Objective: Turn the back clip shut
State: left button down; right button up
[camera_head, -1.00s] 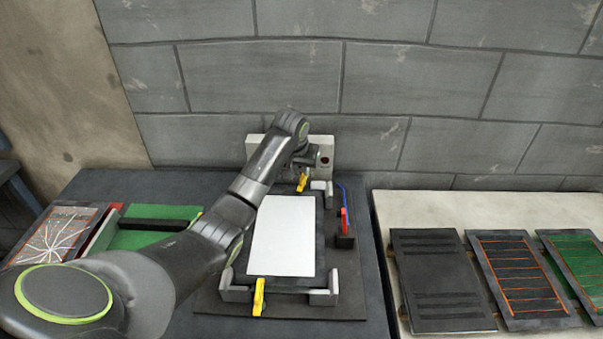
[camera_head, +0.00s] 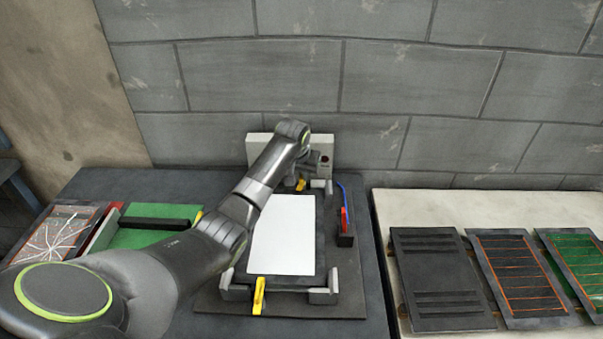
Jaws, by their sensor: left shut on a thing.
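The back clip (camera_head: 301,184) is yellow and sits at the far edge of the fixture, just under my left gripper (camera_head: 301,178). My left arm reaches over from the left, and its wrist and links hide most of the gripper and part of the clip. The left gripper is shut on the back clip. The front clip (camera_head: 259,296), also yellow, stands at the near edge of the fixture. A white sheet (camera_head: 282,235) on a dark plate lies inside the fixture's grey corner brackets (camera_head: 323,297). My right gripper is not in view.
A red tool with a blue cable (camera_head: 344,218) stands in a dark holder right of the fixture. A pale box (camera_head: 325,147) is behind the clip, near the wall. Panels lie on the pale right table (camera_head: 388,285). A green board (camera_head: 150,238) is at left.

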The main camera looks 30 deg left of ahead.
pick_arm(q)
jog(key=shift+d+r+n+y+p, duration=0.15)
jog(key=shift+r+n+y+p, duration=0.15)
jog(key=shift+n+p, duration=0.75)
jog(key=shift+f+n+p, duration=0.15)
jog(key=shift+n+p, duration=0.1)
jog(key=shift+p, duration=0.35)
jog(key=shift+w+f, duration=0.1)
jog(key=c, duration=1.8)
grip_release()
